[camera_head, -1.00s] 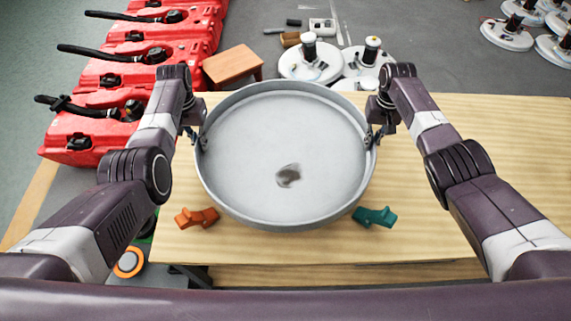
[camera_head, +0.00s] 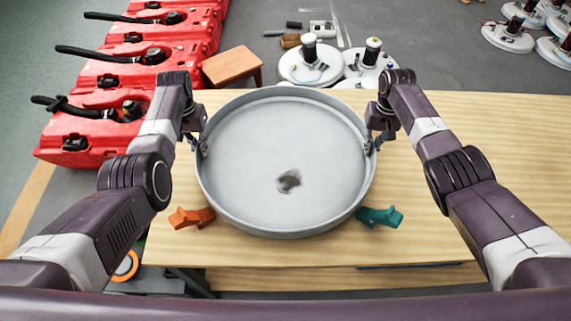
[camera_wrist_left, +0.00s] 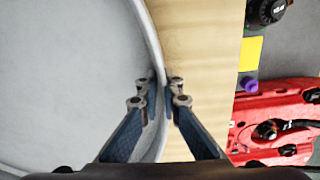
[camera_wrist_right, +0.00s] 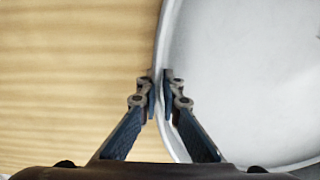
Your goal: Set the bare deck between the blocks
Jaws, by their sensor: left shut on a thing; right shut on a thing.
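The bare deck (camera_head: 285,140) is a round, shallow grey pan with a raised rim and a dark smudge on its floor. My left gripper (camera_head: 203,147) is shut on its left rim, and the left wrist view shows the rim between the fingers (camera_wrist_left: 158,92). My right gripper (camera_head: 370,145) is shut on its right rim, also seen in the right wrist view (camera_wrist_right: 160,90). An orange block (camera_head: 191,217) and a teal block (camera_head: 380,216) lie on the wooden table at the near left and near right of the deck. Whether the deck touches the table is unclear.
The wooden table (camera_head: 480,150) is clear to the right. Red tanks (camera_head: 120,100) with black hoses stand at the left. A small brown stool (camera_head: 232,67) and round white decks with motors (camera_head: 310,65) lie on the floor beyond the table.

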